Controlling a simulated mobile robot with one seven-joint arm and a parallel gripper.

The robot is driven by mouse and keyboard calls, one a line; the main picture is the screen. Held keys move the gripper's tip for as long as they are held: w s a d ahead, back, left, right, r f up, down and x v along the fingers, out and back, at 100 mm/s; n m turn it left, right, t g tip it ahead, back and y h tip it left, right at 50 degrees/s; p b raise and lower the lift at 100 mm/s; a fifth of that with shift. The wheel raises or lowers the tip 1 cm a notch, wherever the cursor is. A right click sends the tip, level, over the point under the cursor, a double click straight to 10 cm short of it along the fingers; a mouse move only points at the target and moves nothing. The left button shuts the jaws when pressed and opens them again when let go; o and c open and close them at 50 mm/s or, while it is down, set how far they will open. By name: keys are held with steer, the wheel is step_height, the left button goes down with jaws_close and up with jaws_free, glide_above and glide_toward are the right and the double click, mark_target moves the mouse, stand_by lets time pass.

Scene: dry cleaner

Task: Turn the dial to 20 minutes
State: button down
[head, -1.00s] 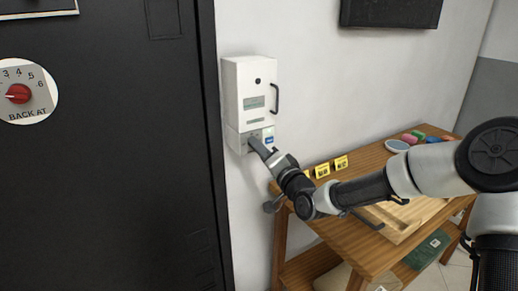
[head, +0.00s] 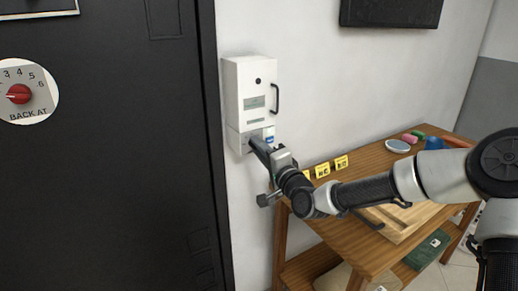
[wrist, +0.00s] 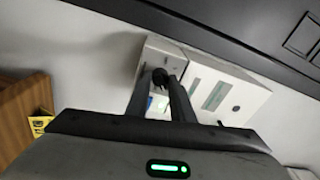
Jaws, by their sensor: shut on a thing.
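A white box (head: 252,88) with a black handle hangs on the wall, with a smaller white unit (head: 234,141) under it. My gripper (head: 256,143) reaches to the front of this lower unit. In the wrist view, my gripper (wrist: 162,80) is shut on a small dark dial (wrist: 160,76) on the unit's face, one finger on each side. The fingers cover most of the dial in the head view. Its scale and the minutes it points to cannot be read. A blue label (head: 269,139) shows beside the fingers.
A black door (head: 110,150) stands left of the box, with a round "BACK AT" sign and its red knob (head: 19,94). A wooden table (head: 355,235) with yellow number cards (head: 323,170) stands below my arm to the right.

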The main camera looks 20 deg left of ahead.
steer(key=c, duration=1.5)
jaws_free()
steer(key=shift+c, duration=0.2)
steer(key=v, duration=1.7)
steer(key=shift+s+p, duration=0.25)
steer(key=shift+p, duration=0.2)
steer(key=shift+d, duration=0.1)
